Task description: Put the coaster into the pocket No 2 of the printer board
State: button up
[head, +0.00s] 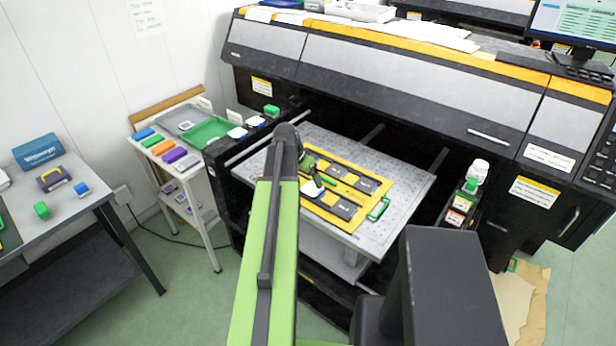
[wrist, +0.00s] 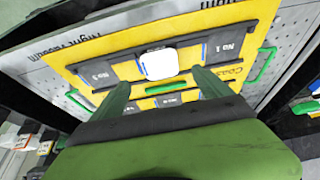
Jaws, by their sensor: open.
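The coaster, a white rounded square with blue edges (wrist: 159,64), lies on the yellow-framed printer board (wrist: 92,52). In the wrist view it is between a dark panel labelled No 1 (wrist: 224,47) and another whose number I cannot read surely (wrist: 103,75). It covers what is beneath it, so I cannot tell whether it sits flat in a pocket. The coaster shows white in the head view (head: 311,188). My gripper (wrist: 162,84) is open, its two green fingers apart on either side below the coaster in the wrist view, apparently not touching it. In the head view my gripper (head: 318,184) is over the board's left part.
The board lies on the printer's grey perforated bed (head: 410,176), with a green handle (head: 378,208) at its right. The large printer (head: 390,85) overhangs behind. A white side rack (head: 178,160) with coloured blocks and a green tray (head: 207,132) stands left. A grey table (head: 75,190) is further left.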

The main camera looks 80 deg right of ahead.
jog(key=p+v, duration=0.2)
jog(key=v, duration=0.3)
jog(key=shift+p, duration=0.4)
jog(key=shift+w+f, duration=0.1)
jog(key=w+a+n+t, duration=0.1)
jog(key=w+a+n, duration=0.35)
jog(key=w, duration=0.75)
jog(key=w+a+n+t, duration=0.1)
jog(key=w+a+n, duration=0.1)
jog(key=w+a, duration=0.75)
jog(key=w+a+f+n+y, duration=0.1)
jog(key=w+a+n, duration=0.4)
jog(key=w+a, duration=0.9)
jog(key=w+a+n+y, duration=0.1)
jog(key=w+a+n, duration=0.2)
jog(key=w+a, duration=0.35)
jog(key=w+a+n+y, duration=0.1)
jog(key=w+a+n, duration=0.15)
jog(key=a, duration=0.65)
jog(key=w+a+n, duration=0.1)
jog(key=a+n, duration=0.5)
jog(key=a, duration=1.9)
jog(key=shift+w+a+f+n+y, duration=0.2)
jog(key=shift+w+f+n+y, duration=0.2)
jog(key=shift+f, duration=0.05)
